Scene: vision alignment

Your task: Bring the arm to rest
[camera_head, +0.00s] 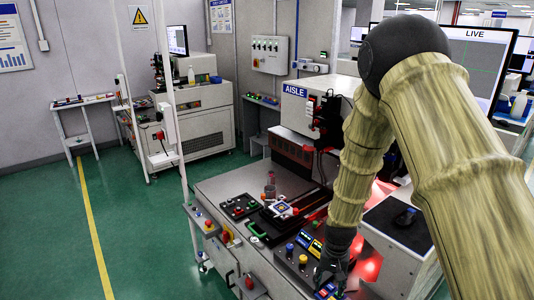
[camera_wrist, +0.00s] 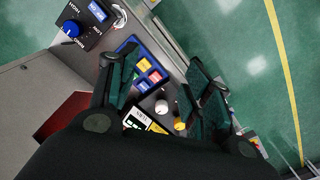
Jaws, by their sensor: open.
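My arm, in a tan patterned cover with a dark joint, reaches down from the upper right in the head view. My gripper (camera_head: 332,275) is at the front of the machine's bench, low over the control panel. In the wrist view my gripper (camera_wrist: 163,88) is open, its two dark green fingers apart with nothing held between them. A blue-framed block of coloured buttons (camera_wrist: 148,74) shows between the fingers. A white knob (camera_wrist: 161,107) and a yellow knob (camera_wrist: 180,123) lie near the right finger. I cannot tell whether a fingertip touches the panel.
The AISLE machine (camera_head: 295,112) stands behind the bench (camera_head: 215,185). A LIVE monitor (camera_head: 482,60) is at the right. A blue knob (camera_wrist: 71,29) is at the upper left in the wrist view. Green floor (camera_head: 140,230) with a yellow line (camera_head: 93,225) is open at the left.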

